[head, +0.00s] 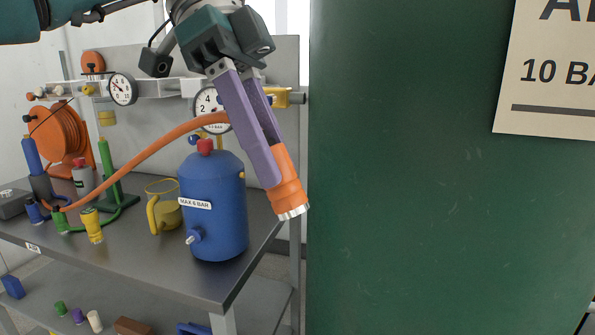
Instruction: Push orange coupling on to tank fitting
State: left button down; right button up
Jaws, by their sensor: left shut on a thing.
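My left gripper (268,168) is shut on the orange coupling (286,185), which points down and to the right with its pale ribbed end lowest. An orange hose (150,160) runs from near the gripper down left to the bench. The blue tank (213,215), labelled "MAX 6 BAR", stands on the bench below and left of the gripper. A small blue-grey fitting (194,237) sticks out low on its front left side. The coupling is apart from this fitting, up and to the right. My right gripper is out of view.
A large green panel (420,220) fills the right side, close to the coupling. On the metal bench (130,262) stand a yellow can (164,212), a yellow coupling (92,226) and a green post (107,170). Gauges (123,89) sit on the rail behind. The bench front is clear.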

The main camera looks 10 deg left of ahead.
pick_arm(q)
jog(key=w+a+f+n+t+h+b, duration=0.5)
jog(key=w+a+f+n+t+b, duration=0.15)
jog(key=n+t+b, duration=0.45)
jog(key=s+a+f+n+t+y+b, duration=0.2)
jog(key=a+f+n+t+y+b, duration=0.3)
jog(key=a+f+n+t+y, duration=0.4)
jog(key=a+f+n, duration=0.2)
jog(key=a+f, duration=0.5)
jog(key=f, duration=0.1)
jog(key=shift+a+f, duration=0.25)
jog(key=shift+a, duration=0.05)
jog(key=shift+w, duration=0.1)
jog(key=shift+w+d+b, duration=0.15)
jog(key=shift+w+b, duration=0.95)
jog(key=shift+w, duration=0.3)
jog(key=shift+w+d+b, duration=0.15)
jog(key=shift+w+b, duration=0.9)
jog(key=shift+w, duration=0.35)
